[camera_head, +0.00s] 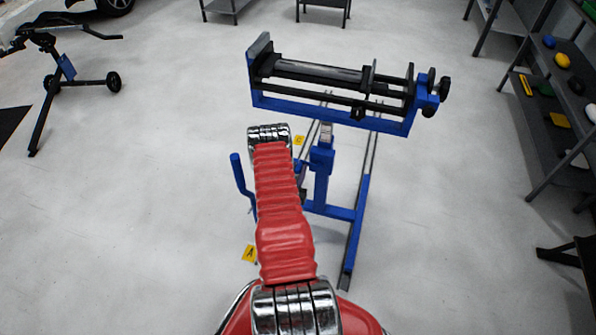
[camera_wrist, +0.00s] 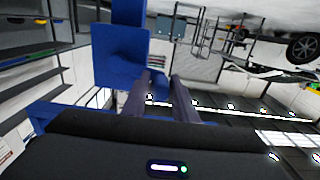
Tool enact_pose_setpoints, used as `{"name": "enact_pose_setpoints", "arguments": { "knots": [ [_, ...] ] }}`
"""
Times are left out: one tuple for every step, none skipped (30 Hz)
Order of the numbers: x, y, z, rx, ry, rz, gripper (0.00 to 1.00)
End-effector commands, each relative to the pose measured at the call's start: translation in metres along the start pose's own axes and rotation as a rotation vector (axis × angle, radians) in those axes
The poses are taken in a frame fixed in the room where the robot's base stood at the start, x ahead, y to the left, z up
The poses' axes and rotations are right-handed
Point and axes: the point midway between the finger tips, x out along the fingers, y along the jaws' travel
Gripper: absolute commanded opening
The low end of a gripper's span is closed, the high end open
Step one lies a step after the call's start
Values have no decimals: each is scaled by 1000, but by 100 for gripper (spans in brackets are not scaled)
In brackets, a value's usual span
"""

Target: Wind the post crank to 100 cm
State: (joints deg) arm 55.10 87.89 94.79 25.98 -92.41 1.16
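The blue stand's post (camera_head: 322,170) rises behind my red arm and carries the roll holder. A small pale strip (camera_head: 326,132) near its top is too small to read. A blue upright handle (camera_head: 238,172), which looks like the crank's, stands left of my arm; its link to the post is largely hidden. A blue block (camera_wrist: 120,55) of the stand is close ahead, left of the fingertips. The head view hides my gripper behind the arm.
The roll holder (camera_head: 335,92) with black rollers overhangs the post. The blue base leg (camera_head: 355,225) reaches toward me on the right. Yellow labels A (camera_head: 249,253) and C (camera_head: 299,141) show. Shelves (camera_head: 560,110) stand right, a wheeled stand (camera_head: 60,75) left. Floor between is clear.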

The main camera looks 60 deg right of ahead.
Motion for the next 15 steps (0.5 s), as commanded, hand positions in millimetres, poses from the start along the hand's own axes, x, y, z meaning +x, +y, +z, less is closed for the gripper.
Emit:
{"name": "enact_pose_setpoints", "arguments": {
  "knots": [
    [0,0,0,0,0,0,22],
    [0,0,0,0,0,0,20],
    [0,0,0,0,0,0,17],
    [0,0,0,0,0,0,15],
    [0,0,0,0,0,0,13],
    [0,0,0,0,0,0,10],
    [0,0,0,0,0,0,8],
    [0,0,0,0,0,0,6],
    [0,0,0,0,0,0,3],
    [0,0,0,0,0,0,1],
    [0,0,0,0,0,0,0],
    [0,0,0,0,0,0,0],
    [0,0,0,0,0,0,0],
    [0,0,0,0,0,0,0],
    [0,0,0,0,0,0,0]
  ]
}}
